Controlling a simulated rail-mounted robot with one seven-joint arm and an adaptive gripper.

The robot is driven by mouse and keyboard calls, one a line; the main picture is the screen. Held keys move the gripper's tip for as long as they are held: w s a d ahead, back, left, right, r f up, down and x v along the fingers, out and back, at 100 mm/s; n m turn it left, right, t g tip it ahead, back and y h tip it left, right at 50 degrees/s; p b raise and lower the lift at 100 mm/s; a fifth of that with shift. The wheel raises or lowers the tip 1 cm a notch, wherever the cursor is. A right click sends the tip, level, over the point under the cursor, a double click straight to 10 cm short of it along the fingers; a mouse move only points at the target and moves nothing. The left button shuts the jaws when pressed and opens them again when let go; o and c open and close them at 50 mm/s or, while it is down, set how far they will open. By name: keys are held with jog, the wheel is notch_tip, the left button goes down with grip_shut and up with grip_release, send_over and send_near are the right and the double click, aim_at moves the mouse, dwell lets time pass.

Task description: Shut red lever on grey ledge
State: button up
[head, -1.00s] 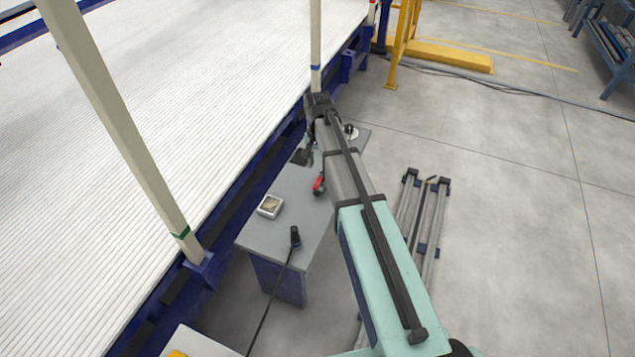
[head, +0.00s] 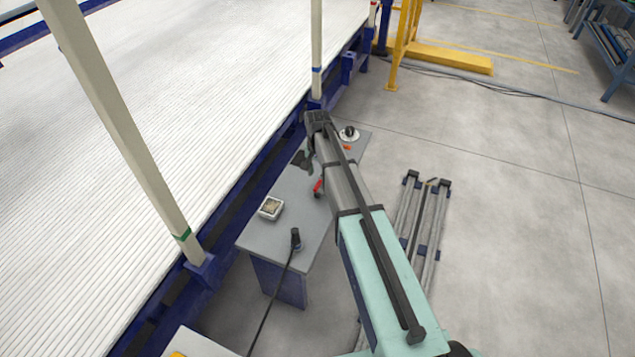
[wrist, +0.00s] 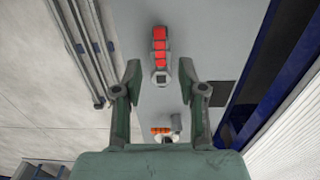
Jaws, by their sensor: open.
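The red lever (head: 318,186) is on the grey ledge (head: 262,232), just left of my forearm in the head view. In the wrist view the lever (wrist: 160,50) shows red segments and a dark grey end, lying lengthwise on the ledge (wrist: 215,45). My gripper (wrist: 160,75) is open and empty in the wrist view, its two fingers on either side of the lever's near end, apart from it. Whether the lever is open or shut is unclear.
A small light box (head: 271,208) and a dark handheld tool (head: 295,240) with a cable stand on the ledge. A round black-and-white item (head: 349,133) lies at its far end. Cream posts (head: 130,140) rise beside the white ribbed bed. Metal rails (head: 425,225) lie on the right.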

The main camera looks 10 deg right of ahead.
aim_at(317, 186)
jog(key=shift+f, duration=3.05)
grip_shut()
